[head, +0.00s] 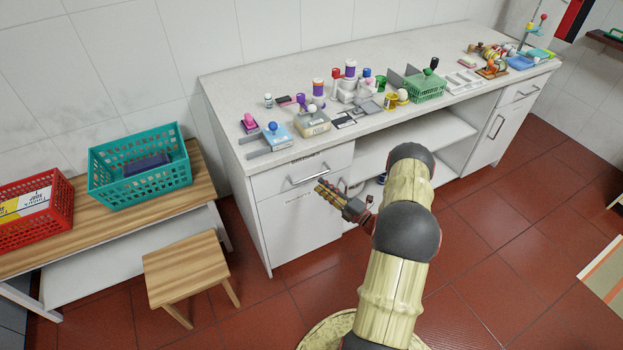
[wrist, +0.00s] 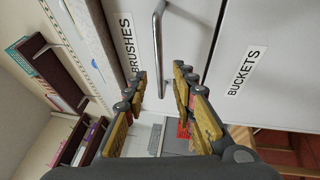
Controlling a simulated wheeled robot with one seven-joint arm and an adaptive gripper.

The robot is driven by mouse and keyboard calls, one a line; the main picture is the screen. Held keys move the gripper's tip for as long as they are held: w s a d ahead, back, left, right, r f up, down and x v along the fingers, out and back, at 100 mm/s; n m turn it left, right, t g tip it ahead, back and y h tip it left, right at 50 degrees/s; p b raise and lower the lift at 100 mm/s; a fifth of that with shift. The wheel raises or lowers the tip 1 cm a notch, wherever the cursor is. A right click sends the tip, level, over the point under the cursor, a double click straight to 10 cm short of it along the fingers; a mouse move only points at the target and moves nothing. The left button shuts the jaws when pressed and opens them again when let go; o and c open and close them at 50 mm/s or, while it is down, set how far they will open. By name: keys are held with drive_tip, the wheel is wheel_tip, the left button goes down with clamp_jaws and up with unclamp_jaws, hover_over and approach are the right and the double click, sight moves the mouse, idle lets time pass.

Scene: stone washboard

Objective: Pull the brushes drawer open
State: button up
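The brushes drawer (head: 275,182) is the white top-left drawer under the counter, and its front looks flush with the cabinet. Its metal bar handle (head: 309,179) runs across the front. In the wrist view the drawer front (wrist: 190,30) carries a BRUSHES label (wrist: 130,42), and the handle (wrist: 157,42) stands beside the label. My gripper (head: 320,186) is just in front of the drawer, near the handle's right end. In the wrist view my gripper (wrist: 160,80) is open, with the handle lying ahead between the fingers. I cannot tell whether they touch it.
A door labelled BUCKETS (wrist: 245,72) is below the drawer. The counter (head: 240,88) above holds many small items. A wooden stool (head: 187,266) stands at the lower left, beside a bench (head: 205,185) with a teal basket (head: 125,184). The red tiled floor (head: 290,290) before the cabinet is clear.

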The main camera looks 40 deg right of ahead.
sight(311, 177)
drive_tip(key=shift+b+x, duration=0.6)
drive_tip(key=shift+x, duration=2.5)
drive_tip(key=shift+a, duration=0.1)
drive_tip(key=shift+c, duration=1.2)
drive_tip(key=c, duration=0.4)
clamp_jaws()
